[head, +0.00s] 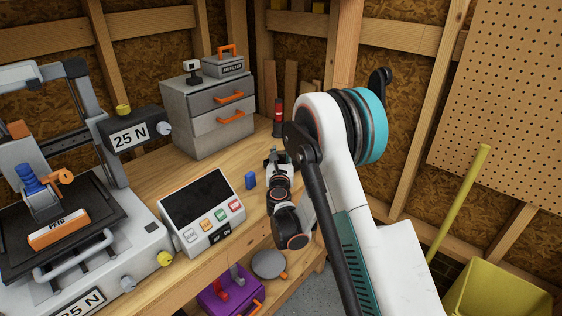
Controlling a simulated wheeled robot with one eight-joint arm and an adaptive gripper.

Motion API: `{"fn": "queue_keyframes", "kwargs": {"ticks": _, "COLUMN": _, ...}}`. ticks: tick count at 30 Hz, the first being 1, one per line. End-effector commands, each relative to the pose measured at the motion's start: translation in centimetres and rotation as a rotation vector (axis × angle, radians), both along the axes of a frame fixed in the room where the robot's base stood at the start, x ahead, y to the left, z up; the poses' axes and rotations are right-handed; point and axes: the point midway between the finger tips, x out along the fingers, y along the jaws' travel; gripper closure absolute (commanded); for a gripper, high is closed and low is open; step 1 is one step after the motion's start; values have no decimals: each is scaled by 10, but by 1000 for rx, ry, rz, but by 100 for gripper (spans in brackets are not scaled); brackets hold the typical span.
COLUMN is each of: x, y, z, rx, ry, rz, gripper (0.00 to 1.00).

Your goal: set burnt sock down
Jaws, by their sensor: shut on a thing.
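My gripper (275,156) is over the back right part of the wooden workbench (154,183), to the right of the control panel. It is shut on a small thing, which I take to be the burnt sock. The fingers and my wrist hide most of the thing, so its shape and colour do not show clearly. I cannot tell whether it touches the bench top. A small blue cylinder (251,179) stands on the bench just left of my gripper, apart from it.
A control panel (202,210) with coloured buttons is left of my wrist. A grey drawer cabinet (200,108) stands behind; a red and black canister (278,117) is at the back. A printer (148,243) fills the left. A purple box (222,297) sits below.

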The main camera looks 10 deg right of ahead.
Motion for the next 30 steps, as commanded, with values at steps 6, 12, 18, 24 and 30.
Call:
{"fn": "queue_keyframes", "kwargs": {"ticks": 6, "x": 0, "y": 0, "z": -10, "rx": 0, "ry": 0, "rz": 0, "gripper": 87}}
{"fn": "queue_keyframes", "kwargs": {"ticks": 12, "x": 0, "y": 0, "z": -12, "rx": 0, "ry": 0, "rz": 0, "gripper": 87}}
{"fn": "queue_keyframes", "kwargs": {"ticks": 18, "x": 0, "y": 0, "z": -12, "rx": 0, "ry": 0, "rz": 0, "gripper": 51}}
{"fn": "queue_keyframes", "kwargs": {"ticks": 24, "x": 0, "y": 0, "z": -12, "rx": 0, "ry": 0, "rz": 0, "gripper": 51}}
{"fn": "queue_keyframes", "kwargs": {"ticks": 30, "x": 0, "y": 0, "z": -9, "rx": 0, "ry": 0, "rz": 0, "gripper": 51}}
